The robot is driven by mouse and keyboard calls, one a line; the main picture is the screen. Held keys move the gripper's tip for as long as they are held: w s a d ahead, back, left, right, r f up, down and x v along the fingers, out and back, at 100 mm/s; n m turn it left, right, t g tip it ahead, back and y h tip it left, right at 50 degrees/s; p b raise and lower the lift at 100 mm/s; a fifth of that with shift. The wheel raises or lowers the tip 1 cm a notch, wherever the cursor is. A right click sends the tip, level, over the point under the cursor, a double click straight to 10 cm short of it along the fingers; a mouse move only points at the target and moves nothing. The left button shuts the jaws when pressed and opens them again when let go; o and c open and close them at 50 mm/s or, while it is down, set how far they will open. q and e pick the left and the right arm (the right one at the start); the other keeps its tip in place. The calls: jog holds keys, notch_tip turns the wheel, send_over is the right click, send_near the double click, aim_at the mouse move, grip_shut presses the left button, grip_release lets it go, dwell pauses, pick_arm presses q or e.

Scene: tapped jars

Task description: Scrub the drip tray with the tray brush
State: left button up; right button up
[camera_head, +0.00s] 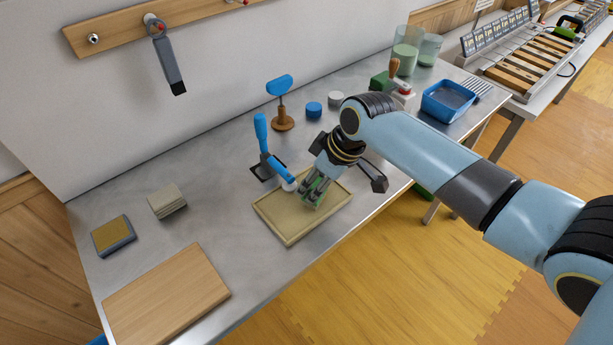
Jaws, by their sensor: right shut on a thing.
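The shallow beige drip tray (277,218) lies flat on the metal bench, in the middle of the view. My right gripper (316,190) comes in from the right and points down over the tray. It is shut on a small green thing, likely the tray brush (311,197), low at the tray's back right part. The fingers partly hide it, and I cannot tell whether it touches the tray floor. My left gripper is not in view.
A blue upright piece (262,135) on a black base, with a blue arm and white tip, stands close behind the tray. A wooden board (165,295), grey cloths (167,201) and a sponge (113,236) lie left. A blue bin (448,101) stands right.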

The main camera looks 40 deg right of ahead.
jog(key=shift+d, duration=0.7)
jog(key=shift+d, duration=0.1)
jog(key=shift+w+d, duration=0.15)
jog(key=shift+d, duration=2)
jog(key=shift+a, duration=0.1)
jog(key=shift+a+p, duration=0.65)
jog(key=shift+a, duration=1.55)
jog(key=shift+s+a+p, duration=0.2)
jog(key=shift+a+p, duration=0.35)
jog(key=shift+a, duration=0.55)
jog(key=shift+s+a+p, duration=0.15)
jog(key=shift+a+p, duration=0.35)
jog(key=shift+a, duration=0.7)
